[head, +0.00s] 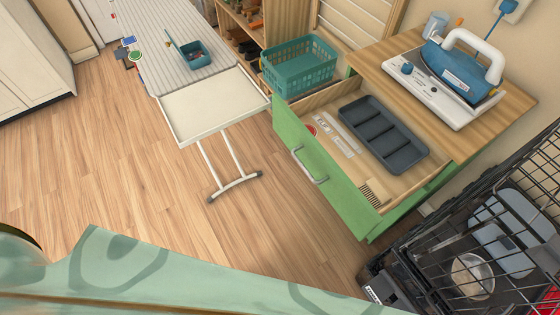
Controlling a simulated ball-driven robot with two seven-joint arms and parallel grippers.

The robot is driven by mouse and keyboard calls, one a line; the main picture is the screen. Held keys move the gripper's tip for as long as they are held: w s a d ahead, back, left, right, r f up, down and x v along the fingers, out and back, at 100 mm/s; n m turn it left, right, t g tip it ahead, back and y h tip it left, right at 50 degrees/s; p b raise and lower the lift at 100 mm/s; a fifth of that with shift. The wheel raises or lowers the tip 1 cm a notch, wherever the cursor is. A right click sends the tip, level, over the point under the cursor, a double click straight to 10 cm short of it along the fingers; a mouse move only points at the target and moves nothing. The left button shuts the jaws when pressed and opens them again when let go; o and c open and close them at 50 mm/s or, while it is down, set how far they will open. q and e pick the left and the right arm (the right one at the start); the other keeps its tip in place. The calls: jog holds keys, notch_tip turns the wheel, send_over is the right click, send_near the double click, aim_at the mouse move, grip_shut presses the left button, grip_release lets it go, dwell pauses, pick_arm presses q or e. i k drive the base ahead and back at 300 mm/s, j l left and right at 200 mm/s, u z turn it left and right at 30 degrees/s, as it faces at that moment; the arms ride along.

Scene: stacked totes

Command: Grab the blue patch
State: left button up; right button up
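A small blue piece (129,41), which looks like the blue patch, lies at the far left edge of the ironing board (205,103). Just below it is a small round green-and-white piece (135,55). Dark pieces (122,54) lie beside them at the left. They are too small to make out in detail. Neither of my grippers is in view.
An open teal box (194,54) stands on the board. A green drawer (325,175) stands open, holding a grey tray (383,133). An iron (460,72) sits on the wooden counter. An open dishwasher rack (480,245) is at lower right. The left floor is clear.

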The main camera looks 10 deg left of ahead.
aim_at(130, 40)
jog(key=u, duration=1.45)
jog(key=i+z, duration=0.1)
jog(key=z, duration=0.45)
jog(key=i+j+z, duration=0.45)
jog(key=j+z, duration=0.2)
jog(key=j, duration=0.2)
jog(key=i+j+z, duration=0.25)
jog(key=k+j, duration=0.05)
